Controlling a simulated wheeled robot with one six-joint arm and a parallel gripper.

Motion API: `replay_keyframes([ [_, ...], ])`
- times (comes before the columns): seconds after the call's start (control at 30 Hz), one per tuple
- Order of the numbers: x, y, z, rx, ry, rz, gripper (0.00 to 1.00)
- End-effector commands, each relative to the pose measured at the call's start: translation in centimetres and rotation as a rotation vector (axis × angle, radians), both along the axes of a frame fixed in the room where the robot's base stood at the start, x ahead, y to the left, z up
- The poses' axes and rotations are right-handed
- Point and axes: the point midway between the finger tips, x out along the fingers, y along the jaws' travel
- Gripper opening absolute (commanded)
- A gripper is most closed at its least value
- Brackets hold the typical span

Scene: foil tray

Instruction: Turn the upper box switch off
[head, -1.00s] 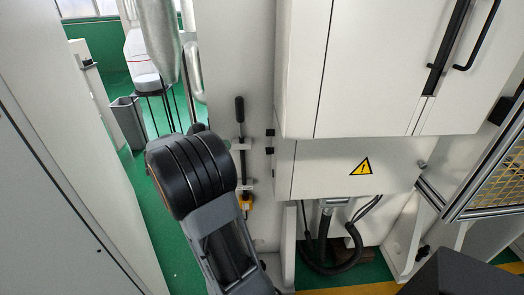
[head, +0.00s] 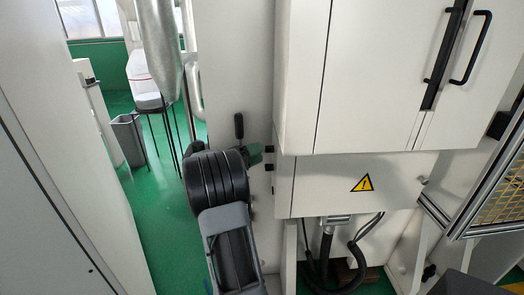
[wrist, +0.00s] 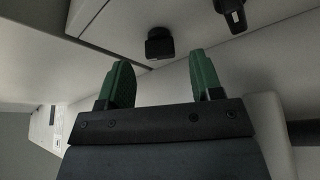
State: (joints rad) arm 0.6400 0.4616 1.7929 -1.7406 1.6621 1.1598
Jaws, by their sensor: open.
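Two small black switches stick out of the left side of the white box in the head view, the upper switch (head: 270,149) just above the lower switch (head: 269,167). My gripper (head: 255,154), with green fingers, is just left of the upper switch and partly hidden behind my arm. In the wrist view my gripper (wrist: 160,82) is open, its two fingers apart with nothing between them. A black knob (wrist: 159,43) shows just beyond the gap between the fingertips. A second black piece (wrist: 232,14) is at the upper right; I cannot tell which switch each one is.
A white cabinet (head: 375,70) stands over the box (head: 330,185), which bears a yellow warning sign (head: 362,183). A black upright handle (head: 239,125) is left of the switches. Dark hoses (head: 330,255) hang below. Green floor (head: 150,210) lies open at left.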

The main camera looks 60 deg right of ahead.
Motion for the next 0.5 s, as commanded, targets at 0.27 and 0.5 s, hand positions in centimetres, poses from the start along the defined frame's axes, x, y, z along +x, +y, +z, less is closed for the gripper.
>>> replay_keyframes([
  [0.27, -1.1, -1.7, 0.4, 0.001, 0.0, 0.0, 0.6],
  [0.5, -1.3, -1.9, 0.4, 0.001, 0.0, 0.0, 0.6],
])
